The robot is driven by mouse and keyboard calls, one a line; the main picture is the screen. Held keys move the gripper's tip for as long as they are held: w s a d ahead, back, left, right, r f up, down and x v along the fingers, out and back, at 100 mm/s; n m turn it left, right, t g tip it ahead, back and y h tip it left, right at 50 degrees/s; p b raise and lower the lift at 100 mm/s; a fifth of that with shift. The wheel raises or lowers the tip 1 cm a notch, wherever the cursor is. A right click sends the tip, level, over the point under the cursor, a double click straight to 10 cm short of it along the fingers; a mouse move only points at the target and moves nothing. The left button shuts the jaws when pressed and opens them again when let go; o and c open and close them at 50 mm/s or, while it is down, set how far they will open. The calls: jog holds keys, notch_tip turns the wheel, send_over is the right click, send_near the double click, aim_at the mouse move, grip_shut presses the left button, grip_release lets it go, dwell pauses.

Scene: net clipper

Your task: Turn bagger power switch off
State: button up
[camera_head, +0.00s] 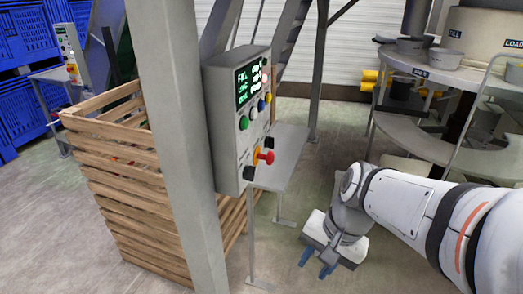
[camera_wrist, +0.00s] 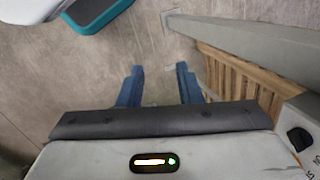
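The grey bagger control box (camera_head: 222,130) is fixed to a post, with a lit green display (camera_head: 248,84), coloured buttons and a red knob on yellow (camera_head: 264,156). Two black knobs sit low on it, one at lower left (camera_head: 249,173) and one at right (camera_head: 270,143). I cannot tell which is the power switch or its setting. My gripper (camera_head: 315,269) is right of and below the box, pointing down, apart from it. In the wrist view its blue fingers (camera_wrist: 160,72) are apart with nothing between them. A black knob (camera_wrist: 300,138) shows there at lower right.
A grey post (camera_head: 172,130) stands left of the box, before a wooden slatted crate (camera_head: 125,185). A small grey shelf (camera_head: 285,150) is behind the box. A round table (camera_head: 440,140) with bowls stands at right. Floor around my gripper is clear.

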jog(key=w+a+m+g+y, duration=0.1)
jog(key=w+a+m+y, duration=0.35)
jog(key=m, duration=0.25)
jog(key=m+t+y+b, duration=0.1)
jog(key=m+t+y, duration=0.65)
jog(key=m, duration=1.05)
send_near(250, 173)
jog(key=w+a+f+y, duration=0.1)
jog(key=w+a, duration=0.2)
jog(key=a, duration=0.3)
jog(key=shift+w+a+f+g+y, duration=0.15)
jog(key=shift+w+f+g+y, duration=0.1)
jog(key=shift+g+y, duration=0.15)
jog(key=shift+c, duration=0.2)
grip_shut()
